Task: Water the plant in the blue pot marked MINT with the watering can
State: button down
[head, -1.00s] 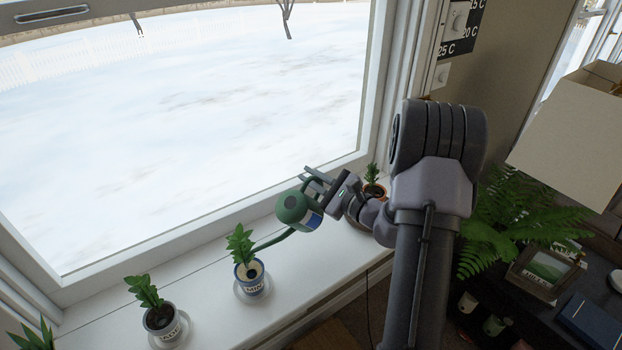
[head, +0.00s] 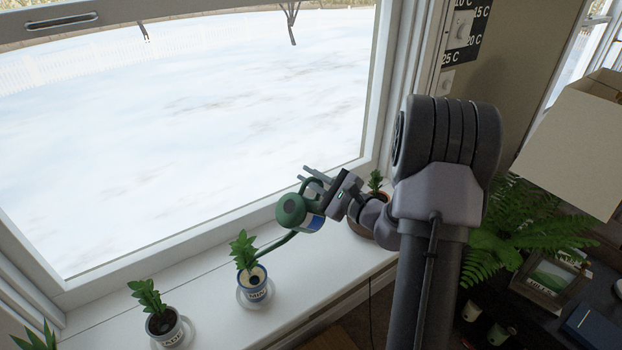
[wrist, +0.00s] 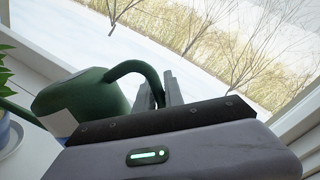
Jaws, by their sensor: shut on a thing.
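The green watering can (head: 290,210) with a blue and white label hangs above the windowsill, tilted with its long spout down to the left. My gripper (head: 312,180) is shut on its handle. In the wrist view the curved handle of the can (wrist: 135,66) runs into the jaws of my gripper (wrist: 160,92). The blue pot (head: 256,292) with a white label stands upright on a saucer on the sill, holding a leafy plant (head: 243,248). The spout's tip is just over the pot's rim, beside the plant. A dark patch shows on the pale soil; I cannot make out any water stream.
A brown pot (head: 378,187) is behind my wrist. The window lies behind the sill (head: 205,275); a fern (head: 520,235) is right.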

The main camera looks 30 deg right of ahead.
jog(key=shift+s+a+r+n, duration=0.1)
jog(key=shift+a+r+n, duration=0.1)
jog(key=shift+r, duration=0.25)
jog(key=shift+a+r+n, duration=0.2)
jog(key=shift+r, duration=0.2)
jog(key=w+d+f+m+p, duration=0.1)
jog(key=d+f+m, duration=0.6)
jog(key=f+m, duration=0.3)
jog(key=shift+w+d+f+p, duration=0.2)
jog(key=shift+d+f+p, duration=0.2)
jog(key=shift+f, duration=0.7)
jog(key=shift+a, duration=0.1)
